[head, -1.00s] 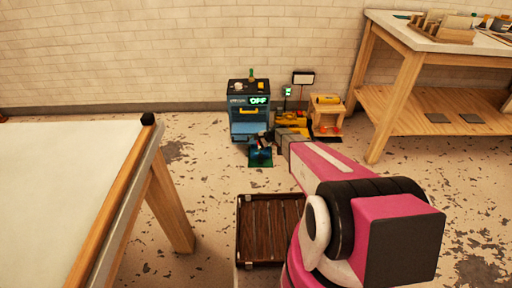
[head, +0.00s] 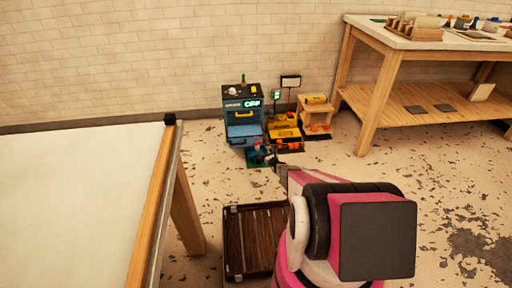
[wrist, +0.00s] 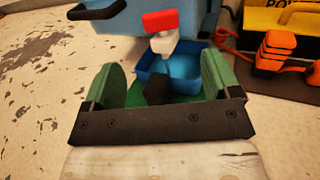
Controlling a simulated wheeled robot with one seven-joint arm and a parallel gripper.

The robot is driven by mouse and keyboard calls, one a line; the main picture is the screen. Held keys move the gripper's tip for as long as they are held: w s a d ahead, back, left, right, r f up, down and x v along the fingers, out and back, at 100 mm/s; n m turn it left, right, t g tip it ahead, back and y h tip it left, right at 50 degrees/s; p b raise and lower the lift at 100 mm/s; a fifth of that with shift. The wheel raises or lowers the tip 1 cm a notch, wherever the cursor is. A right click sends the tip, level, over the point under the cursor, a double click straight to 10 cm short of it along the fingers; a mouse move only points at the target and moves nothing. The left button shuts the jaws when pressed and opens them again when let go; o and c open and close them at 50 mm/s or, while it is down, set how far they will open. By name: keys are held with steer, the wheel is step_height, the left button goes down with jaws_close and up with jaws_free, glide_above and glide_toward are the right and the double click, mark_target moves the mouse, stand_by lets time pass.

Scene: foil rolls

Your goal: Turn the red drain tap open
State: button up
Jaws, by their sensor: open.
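The red drain tap (wrist: 160,21) shows at the top middle of the wrist view, a red handle on a white body, at the front of a blue machine (wrist: 125,15). A blue tray (wrist: 180,68) sits below the tap. My gripper (wrist: 158,85) is open, with its two green fingers apart and nothing between them. The tap lies beyond the fingertips, roughly centred between them.
Yellow equipment (head: 284,125) with orange parts stands right of the machine, beside a small wooden stand (head: 317,112). Tables stand at left (head: 80,200) and right (head: 420,42). Floor left of the machine is clear.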

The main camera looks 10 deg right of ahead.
mark_target(258, 143)
steer(key=x, duration=1)
steer(key=shift+w+a, duration=0.1)
steer(key=shift+w, duration=0.25)
steer(key=c, duration=0.9)
